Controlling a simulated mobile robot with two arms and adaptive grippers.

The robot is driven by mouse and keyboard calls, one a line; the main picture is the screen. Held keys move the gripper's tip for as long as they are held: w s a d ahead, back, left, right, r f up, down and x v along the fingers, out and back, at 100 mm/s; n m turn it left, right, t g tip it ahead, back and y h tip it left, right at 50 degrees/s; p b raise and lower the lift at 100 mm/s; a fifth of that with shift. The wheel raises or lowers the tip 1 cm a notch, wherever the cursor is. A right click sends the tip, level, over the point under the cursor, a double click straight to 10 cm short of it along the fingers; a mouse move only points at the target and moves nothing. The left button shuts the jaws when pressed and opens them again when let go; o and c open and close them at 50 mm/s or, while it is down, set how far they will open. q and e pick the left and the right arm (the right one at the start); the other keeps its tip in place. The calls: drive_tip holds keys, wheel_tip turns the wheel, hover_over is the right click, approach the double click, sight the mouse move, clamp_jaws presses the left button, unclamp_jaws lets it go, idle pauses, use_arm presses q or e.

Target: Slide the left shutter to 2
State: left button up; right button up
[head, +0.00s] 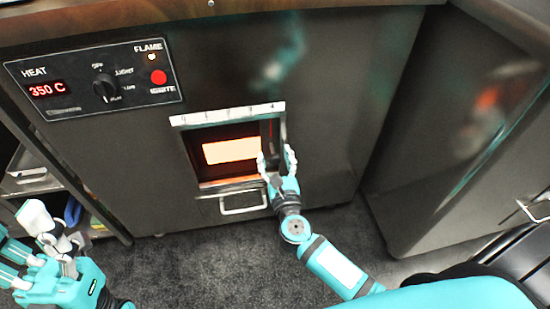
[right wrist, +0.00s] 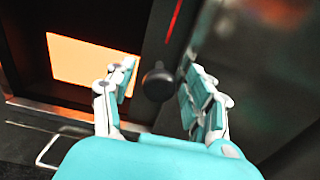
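The oven's opening (head: 231,150) glows orange under a pale strip with marks (head: 225,116). A dark shutter (head: 269,132) stands at the right end of the opening, partly hidden by my right gripper. A round black knob (right wrist: 158,82) shows in the right wrist view. My right gripper (head: 275,160) is at the right side of the opening. In the right wrist view its fingers (right wrist: 160,88) are apart, one on each side of the knob, with visible gaps. My left gripper (head: 30,245) is at the lower left, fingers apart and empty, away from the oven.
A control panel (head: 95,78) with a dial, red button and 350 C display is at the upper left. A metal handle (head: 243,211) sticks out below the opening. A dark cabinet (head: 450,130) stands at the right. Shelves (head: 28,178) are at the left.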

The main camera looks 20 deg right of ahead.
clamp_jaws()
drive_tip(key=w+a+b, duration=0.1)
drive_tip(key=w+a, duration=0.1)
drive_tip(key=a, duration=0.8)
unclamp_jaws()
drive_tip(key=shift+d, duration=0.1)
drive_tip(key=shift+s, duration=0.15)
